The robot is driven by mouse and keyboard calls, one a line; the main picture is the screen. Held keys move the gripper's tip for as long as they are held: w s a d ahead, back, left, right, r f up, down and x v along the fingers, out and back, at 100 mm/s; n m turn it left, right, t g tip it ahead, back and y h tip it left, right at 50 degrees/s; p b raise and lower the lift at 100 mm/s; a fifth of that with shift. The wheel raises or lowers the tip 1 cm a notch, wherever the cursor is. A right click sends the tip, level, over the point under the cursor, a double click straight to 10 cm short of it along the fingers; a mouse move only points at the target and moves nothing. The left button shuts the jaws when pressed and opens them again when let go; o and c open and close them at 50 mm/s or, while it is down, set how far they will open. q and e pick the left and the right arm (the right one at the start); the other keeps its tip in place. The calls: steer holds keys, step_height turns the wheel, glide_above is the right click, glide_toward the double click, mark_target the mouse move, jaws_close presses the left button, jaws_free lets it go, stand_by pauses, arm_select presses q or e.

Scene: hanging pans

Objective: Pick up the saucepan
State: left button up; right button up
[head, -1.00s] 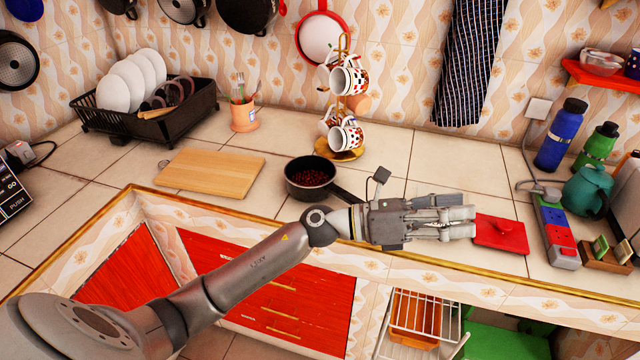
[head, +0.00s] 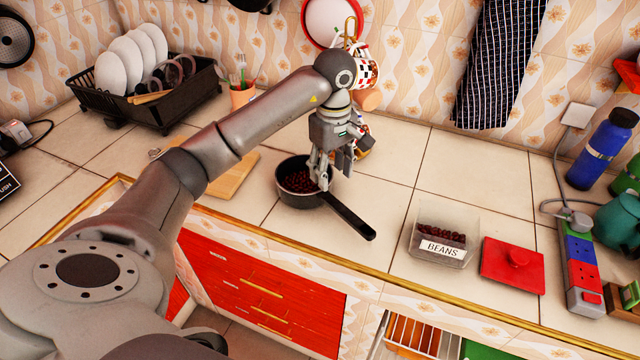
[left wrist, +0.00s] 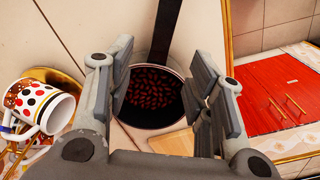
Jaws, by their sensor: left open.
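The saucepan (head: 290,196) is dark, holds reddish-brown beans, and stands on the tiled counter. Its black handle (head: 350,217) points to the lower right in the head view. My left gripper (head: 324,180) points down over the pan's right side, near where the handle starts. In the left wrist view the open fingers frame the saucepan (left wrist: 150,118), with beans inside and the handle (left wrist: 163,35) running up and away between them. Nothing is held. Whether a finger touches the rim cannot be told. My right gripper is not in view.
A mug rack (head: 350,32) with mugs (left wrist: 40,108) stands close behind my gripper. A wooden board (head: 232,178) lies left of the pan. A clear box labelled BEANS (head: 442,246) and a red lid (head: 512,266) lie to the right. The counter's front edge is near the handle.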

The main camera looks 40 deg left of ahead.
mark_target(329, 197)
arm_select(q)
steer(key=f, duration=0.3)
steer(key=shift+s+f+p, duration=0.25)
steer(key=shift+f+p, duration=0.15)
steer(key=shift+f, duration=0.35)
steer(key=shift+w+f, duration=0.1)
steer(key=shift+f, duration=0.4)
steer(key=f, duration=0.1)
steer(key=f+p, duration=0.2)
steer(key=f, duration=0.1)
steer(key=shift+w+a, duration=0.1)
steer(key=shift+a, duration=0.15)
steer(key=shift+f, duration=0.3)
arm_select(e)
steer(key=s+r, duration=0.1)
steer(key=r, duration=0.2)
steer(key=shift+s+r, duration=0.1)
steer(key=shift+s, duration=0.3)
arm_select(q)
steer(key=shift+c, duration=0.5)
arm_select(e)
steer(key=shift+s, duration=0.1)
arm_select(q)
steer(key=shift+w, duration=0.1)
jaws_close()
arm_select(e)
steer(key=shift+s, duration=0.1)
